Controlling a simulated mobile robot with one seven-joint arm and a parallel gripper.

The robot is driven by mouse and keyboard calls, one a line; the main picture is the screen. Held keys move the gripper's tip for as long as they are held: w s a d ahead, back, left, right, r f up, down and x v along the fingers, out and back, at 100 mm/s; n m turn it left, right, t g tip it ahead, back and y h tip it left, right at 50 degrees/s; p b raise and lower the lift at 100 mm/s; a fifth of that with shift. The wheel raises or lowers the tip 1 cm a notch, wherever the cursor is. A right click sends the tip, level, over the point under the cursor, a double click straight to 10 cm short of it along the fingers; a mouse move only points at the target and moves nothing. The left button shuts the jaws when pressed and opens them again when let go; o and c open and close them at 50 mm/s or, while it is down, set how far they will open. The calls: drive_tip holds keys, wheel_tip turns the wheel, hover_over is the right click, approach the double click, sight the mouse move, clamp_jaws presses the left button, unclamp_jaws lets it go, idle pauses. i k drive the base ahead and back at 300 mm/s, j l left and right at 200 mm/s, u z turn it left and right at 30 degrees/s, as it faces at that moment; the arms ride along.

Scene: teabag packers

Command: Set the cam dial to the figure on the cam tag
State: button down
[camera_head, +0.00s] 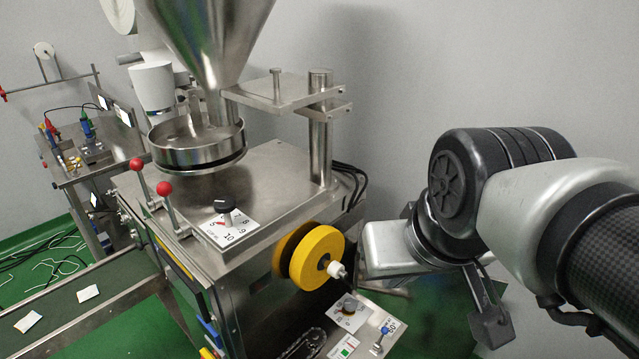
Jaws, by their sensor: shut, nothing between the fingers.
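A black-knobbed dial (225,204) stands on a white plate (232,236) on top of the steel machine. The figures 5, 8, 9 and 10 show on the plate; a red mark lies beside the knob. The knob hides part of the scale. A second dark knob (349,304) sits on a small plate on the low front panel. I cannot tell which plate is the cam tag. My gripper (491,326) hangs at the right, shut and empty, pointing down, clear of both dials and right of the yellow wheel.
The yellow wheel (317,258) with a white hub juts from the machine's side. Two red-ball levers (165,189) stand left of the upper dial. The steel hopper (205,40) rises behind it. A blue-tipped switch (383,335) is on the low panel.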

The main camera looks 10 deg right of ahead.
sight(350, 305)
drive_tip(key=z, duration=0.15)
drive_tip(key=j+z, duration=0.2)
drive_tip(key=j, duration=0.15)
drive_tip(key=k+j+z, duration=0.15)
drive_tip(key=j, duration=0.2)
drive_tip(key=k+z, duration=0.1)
drive_tip(key=k, duration=0.2)
drive_tip(key=k+l, duration=0.55)
drive_tip(key=i+l, duration=0.1)
drive_tip(key=i, duration=0.55)
